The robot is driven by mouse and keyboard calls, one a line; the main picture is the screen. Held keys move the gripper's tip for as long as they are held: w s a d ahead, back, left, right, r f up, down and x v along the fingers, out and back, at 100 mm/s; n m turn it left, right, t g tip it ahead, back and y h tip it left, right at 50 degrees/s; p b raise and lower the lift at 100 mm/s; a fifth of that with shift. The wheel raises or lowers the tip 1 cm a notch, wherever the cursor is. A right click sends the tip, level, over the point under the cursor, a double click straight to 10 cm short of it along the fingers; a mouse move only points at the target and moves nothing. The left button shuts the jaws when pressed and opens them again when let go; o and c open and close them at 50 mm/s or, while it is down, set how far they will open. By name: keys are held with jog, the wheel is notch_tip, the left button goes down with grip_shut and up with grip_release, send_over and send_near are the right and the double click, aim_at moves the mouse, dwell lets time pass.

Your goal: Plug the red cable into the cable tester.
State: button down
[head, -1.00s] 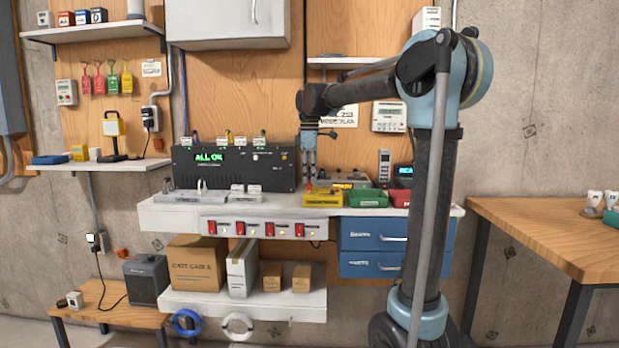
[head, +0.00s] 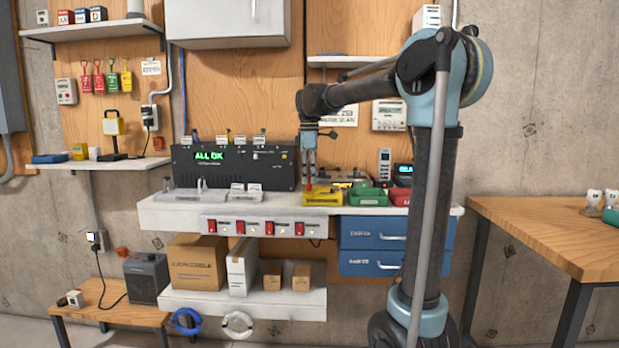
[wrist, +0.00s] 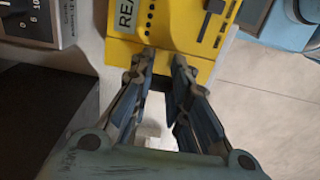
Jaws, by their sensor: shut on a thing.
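My gripper (head: 309,182) points straight down over the yellow device (head: 322,198) on the white workbench. A small red piece (head: 308,188), which looks like the red cable's plug end, shows at the fingertips against the device. In the wrist view my gripper (wrist: 160,58) has its fingertips at the near edge of the yellow device (wrist: 205,68). This face has a pale label starting "REA", slots and a black slider. The held piece is hidden in the wrist view. I cannot tell whether it is seated in a socket.
A black unit (head: 215,172) reading "ALL OK" stands at the back left. A green tray (head: 368,198) and a red tray (head: 399,198) sit right of the yellow device. Red switches line the bench front. A wooden table (head: 545,225) stands at the right.

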dwell(0.4)
jog(key=c, duration=1.1)
grip_release()
jog(key=shift+o, duration=0.2)
jog(key=shift+r, duration=3.75)
